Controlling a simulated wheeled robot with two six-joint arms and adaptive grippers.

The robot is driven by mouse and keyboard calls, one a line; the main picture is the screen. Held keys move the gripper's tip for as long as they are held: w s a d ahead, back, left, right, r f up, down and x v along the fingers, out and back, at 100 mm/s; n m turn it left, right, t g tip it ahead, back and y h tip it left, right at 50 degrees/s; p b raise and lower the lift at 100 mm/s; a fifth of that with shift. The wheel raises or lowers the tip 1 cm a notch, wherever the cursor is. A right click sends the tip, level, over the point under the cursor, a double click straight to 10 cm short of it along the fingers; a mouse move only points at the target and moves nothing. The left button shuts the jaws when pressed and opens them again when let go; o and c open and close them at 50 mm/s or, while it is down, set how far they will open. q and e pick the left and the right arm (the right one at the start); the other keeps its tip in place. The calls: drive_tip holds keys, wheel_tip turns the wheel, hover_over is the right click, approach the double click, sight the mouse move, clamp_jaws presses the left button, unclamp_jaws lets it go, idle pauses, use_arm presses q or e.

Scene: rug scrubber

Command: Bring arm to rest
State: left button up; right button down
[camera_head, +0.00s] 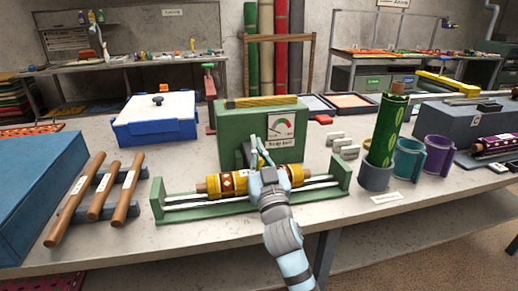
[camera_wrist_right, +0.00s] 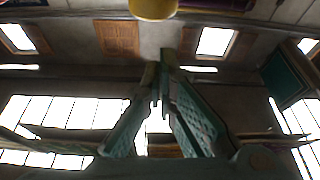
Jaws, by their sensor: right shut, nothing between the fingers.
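My right arm comes in from the lower right of the head view. Its gripper (camera_head: 257,146) points up in front of the green box with a dial (camera_head: 285,128), shut and empty. Its wrist covers part of a yellow patterned roll (camera_head: 228,185) that lies in a green cradle with rails (camera_head: 158,197). In the right wrist view the two green fingers (camera_wrist_right: 165,60) meet at their tips with nothing between them. Whether the gripper touches the green box, I cannot tell. My left gripper is not in view.
A blue-white case (camera_head: 155,128) and wooden rollers on a rack (camera_head: 103,192) stand left. A green roll in a grey cup (camera_head: 376,177), a teal mug (camera_head: 408,166) and a purple mug (camera_head: 438,155) stand right. The table's front strip (camera_head: 190,245) is mostly clear.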

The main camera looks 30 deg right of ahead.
drive_tip(key=r+v, duration=0.1)
drive_tip(key=v, duration=0.9)
drive_tip(key=s+d+f+g+y, duration=0.1)
drive_tip(key=s+f+g, duration=0.4)
drive_tip(key=f, duration=0.6)
drive_tip(key=s+d+f+g+y, duration=0.1)
drive_tip(key=s+f+g, duration=0.4)
drive_tip(key=f, duration=0.7)
drive_tip(key=s+a+f+n+g+y, duration=0.1)
drive_tip(key=s+f+n+g, duration=0.1)
drive_tip(key=s+f+g, duration=0.45)
drive_tip(key=s+a+f+n+g+y, duration=0.1)
drive_tip(key=s+a+f+g, duration=0.15)
drive_tip(key=s, duration=0.75)
drive_tip(key=s+d+f+p+x, duration=0.1)
drive_tip(key=s+p+x, duration=0.2)
drive_tip(key=x, duration=1.2)
use_arm(q)
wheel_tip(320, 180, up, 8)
drive_tip(key=p, duration=0.3)
drive_tip(key=shift+p, duration=0.35)
use_arm(e)
drive_tip(key=s+f+g, duration=0.1)
drive_tip(key=s+f, duration=0.9)
drive_tip(key=s, duration=0.5)
drive_tip(key=shift+s+d+m, duration=0.35)
drive_tip(key=shift+d+m, duration=0.05)
drive_tip(key=shift+d, duration=0.05)
